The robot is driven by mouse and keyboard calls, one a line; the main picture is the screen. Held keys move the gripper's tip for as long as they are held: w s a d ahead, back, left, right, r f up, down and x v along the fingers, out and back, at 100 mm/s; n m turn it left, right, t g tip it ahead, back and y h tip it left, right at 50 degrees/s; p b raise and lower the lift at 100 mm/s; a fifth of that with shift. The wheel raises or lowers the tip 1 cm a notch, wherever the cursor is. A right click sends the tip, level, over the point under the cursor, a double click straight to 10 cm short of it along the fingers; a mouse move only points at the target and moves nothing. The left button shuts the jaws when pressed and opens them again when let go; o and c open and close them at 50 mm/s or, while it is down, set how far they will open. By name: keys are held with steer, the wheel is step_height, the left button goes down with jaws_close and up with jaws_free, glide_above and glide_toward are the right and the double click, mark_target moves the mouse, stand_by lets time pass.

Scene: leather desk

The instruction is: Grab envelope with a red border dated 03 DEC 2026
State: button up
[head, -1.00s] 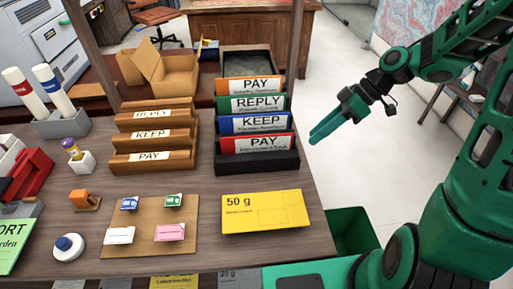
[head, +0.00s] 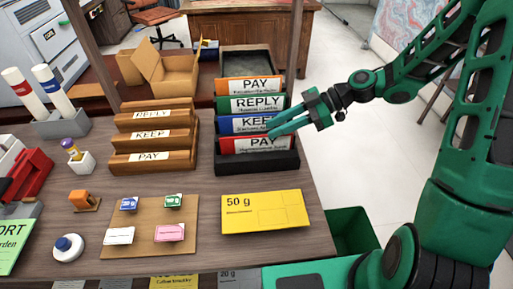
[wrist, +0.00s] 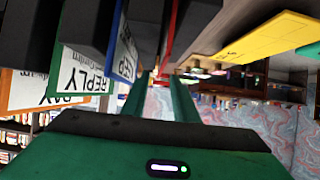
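A red-bordered PAY envelope or card (head: 240,145) stands in the front slot of the black rack (head: 255,165). Its small print is too small to read, so no date can be confirmed. My gripper (head: 270,130) reaches in from the right, its fingertips over the right side of the red and blue cards and hiding part of their labels. In the wrist view, the two green fingers (wrist: 156,85) are apart, with a thin red edge (wrist: 171,35) ahead of them. I cannot tell whether they touch it.
Behind the red card stand a blue KEEP card (head: 240,124), a green REPLY card (head: 255,104) and an orange PAY card (head: 250,87). A wooden rack (head: 150,165) is on the left. A yellow 50 g card (head: 265,212) lies in front.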

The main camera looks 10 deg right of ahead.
glide_above(257, 148)
steer(key=d, duration=0.2)
steer(key=f, duration=0.2)
steer(key=shift+w+a+f, duration=0.15)
steer(key=shift+w+f, duration=0.05)
steer(key=shift+f, duration=0.1)
jaws_close()
